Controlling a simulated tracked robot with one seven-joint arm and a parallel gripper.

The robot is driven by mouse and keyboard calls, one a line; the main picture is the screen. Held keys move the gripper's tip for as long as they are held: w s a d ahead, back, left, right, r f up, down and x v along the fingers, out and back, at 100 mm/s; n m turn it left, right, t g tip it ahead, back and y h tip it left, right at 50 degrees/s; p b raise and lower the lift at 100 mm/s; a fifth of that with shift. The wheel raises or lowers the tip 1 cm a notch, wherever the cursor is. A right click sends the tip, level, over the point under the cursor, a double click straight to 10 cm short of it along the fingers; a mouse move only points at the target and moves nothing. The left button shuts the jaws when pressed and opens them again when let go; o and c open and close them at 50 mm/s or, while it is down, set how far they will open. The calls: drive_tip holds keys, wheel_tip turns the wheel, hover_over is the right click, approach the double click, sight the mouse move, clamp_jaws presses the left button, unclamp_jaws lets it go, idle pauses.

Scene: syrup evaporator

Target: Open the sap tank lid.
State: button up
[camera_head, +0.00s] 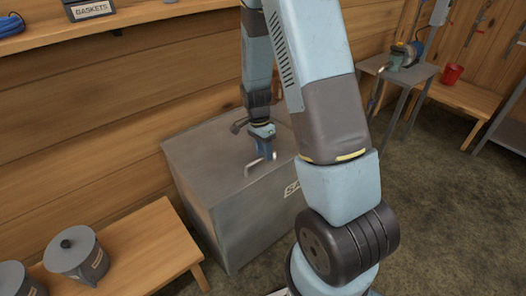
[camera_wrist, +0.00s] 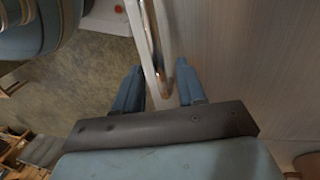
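The sap tank (camera_head: 245,225) is a grey metal box against the wooden wall, its front label partly hidden by my arm. Its flat lid (camera_head: 205,150) lies closed on top. A pale bar handle (camera_head: 253,164) sits near the lid's front edge. My gripper (camera_head: 267,154) points down at this handle. In the wrist view my gripper (camera_wrist: 159,68) is open, with its two blue fingers apart. The handle (camera_wrist: 157,50) runs between them, with gaps visible on both sides. The lid's surface (camera_wrist: 235,60) fills the right of that view.
A wooden bench (camera_head: 150,250) with lidded grey pots (camera_head: 77,255) stands at the left front. A shelf (camera_head: 120,20) with a gaskets box (camera_head: 88,9) runs above. A small table (camera_head: 400,75) and a red cup (camera_head: 452,73) are at the back right. Floor (camera_head: 450,220) at right is clear.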

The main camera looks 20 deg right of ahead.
drive_tip(key=shift+f, duration=0.1)
drive_tip(key=shift+c, duration=0.3)
clamp_jaws()
